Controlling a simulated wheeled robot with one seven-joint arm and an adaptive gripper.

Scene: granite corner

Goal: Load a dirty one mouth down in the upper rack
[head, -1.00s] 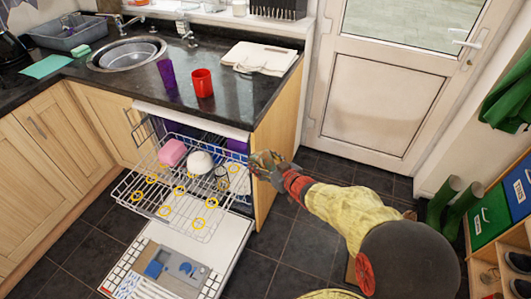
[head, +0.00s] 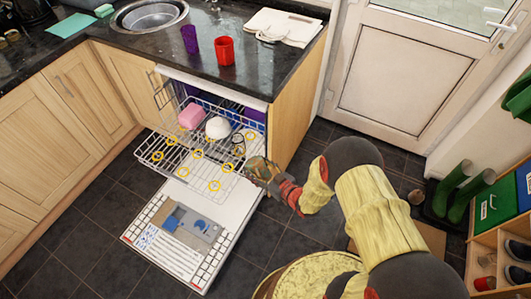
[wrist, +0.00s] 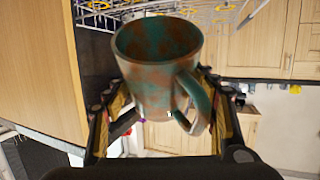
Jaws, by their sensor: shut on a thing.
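My gripper (head: 262,173) is shut on a mug (wrist: 158,65), mottled green and rusty brown, with its handle at the right in the wrist view. The wrist view looks upside down, with the mug's mouth toward the picture top, so the mug seems held mouth down. In the head view my gripper is by the front right corner of the pulled-out upper rack (head: 188,172), and the mug is hard to make out. The rack holds a pink block-like item (head: 191,116), a white bowl-like item (head: 218,128) and a small dark-rimmed item (head: 238,145). Yellow rings mark several rack spots.
The open dishwasher door (head: 205,265) lies low beneath the rack, with a grey and blue item (head: 190,228) on it. A purple cup (head: 190,39) and a red cup (head: 225,51) stand on the counter (head: 262,75). The cabinet's end panel (head: 298,95) borders the right side.

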